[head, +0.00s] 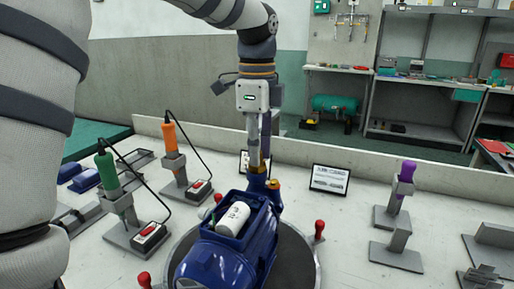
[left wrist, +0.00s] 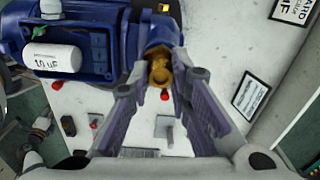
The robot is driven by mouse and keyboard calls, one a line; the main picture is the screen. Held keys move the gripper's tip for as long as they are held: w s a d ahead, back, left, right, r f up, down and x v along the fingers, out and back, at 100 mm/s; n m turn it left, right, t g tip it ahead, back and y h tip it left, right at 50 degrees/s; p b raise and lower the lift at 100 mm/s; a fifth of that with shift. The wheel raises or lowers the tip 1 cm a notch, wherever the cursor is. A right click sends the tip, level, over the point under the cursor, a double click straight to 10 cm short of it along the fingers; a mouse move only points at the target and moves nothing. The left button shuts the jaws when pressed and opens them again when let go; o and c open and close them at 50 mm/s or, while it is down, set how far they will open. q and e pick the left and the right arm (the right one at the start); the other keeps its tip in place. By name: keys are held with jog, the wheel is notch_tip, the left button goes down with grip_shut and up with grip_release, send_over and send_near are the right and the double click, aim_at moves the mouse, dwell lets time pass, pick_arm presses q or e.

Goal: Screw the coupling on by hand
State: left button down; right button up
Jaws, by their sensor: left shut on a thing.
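The blue pump (head: 230,255) stands on a round dark plate, with its top box open and a white capacitor (head: 233,218) inside. The brass coupling (head: 273,186) is at the pump's blue port. In the left wrist view, the coupling (left wrist: 160,73) sits between the fingertips of my left gripper (left wrist: 157,66), over the end of the port. My left gripper (head: 262,168) points straight down from above and is shut on the coupling. The fingers partly hide it, so I cannot tell how far it is on the thread. My right gripper is not in view.
A green-handled tool (head: 107,169) and an orange-handled tool (head: 170,137) stand in holders at left, with cables. A purple-handled tool (head: 406,171) stands at right. A small framed sign (head: 329,179) stands behind the pump. Red knobs (head: 319,228) ring the plate.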

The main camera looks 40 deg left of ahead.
pick_arm(q)
jog(key=shift+f+m, duration=0.15)
jog(key=shift+m, duration=0.75)
jog(key=m, duration=0.3)
jog(key=shift+a, duration=0.1)
jog(key=c, duration=1.6)
grip_release()
jog(key=shift+o, duration=0.2)
